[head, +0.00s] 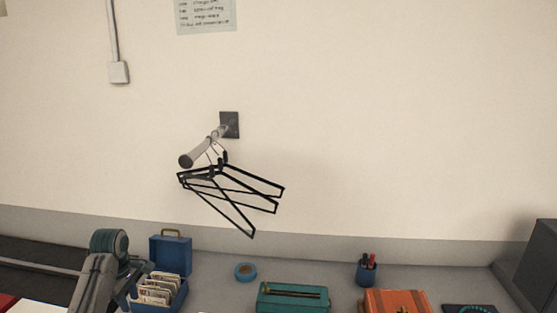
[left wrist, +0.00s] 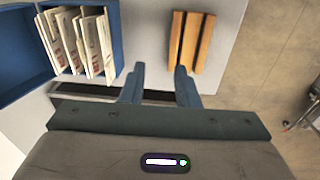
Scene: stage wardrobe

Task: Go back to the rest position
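My left gripper (left wrist: 160,80) is open in the left wrist view, with a clear gap between its two fingers and nothing held. In the head view my left arm comes up at the lower left, beside the blue card box (head: 160,308). The same box with upright cards shows at the upper left of the left wrist view (left wrist: 119,40). A brown slatted wooden piece (left wrist: 190,43) lies beyond the fingertips, close to the right one; I cannot tell if they touch. My right gripper is not in view.
Black hangers (head: 232,190) hang on a wall peg (head: 200,150). On the grey counter are a blue tape roll (head: 245,272), a teal box (head: 292,298), a blue pen cup (head: 367,273) and an orange box (head: 397,301). A dark box (head: 535,265) stands far right.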

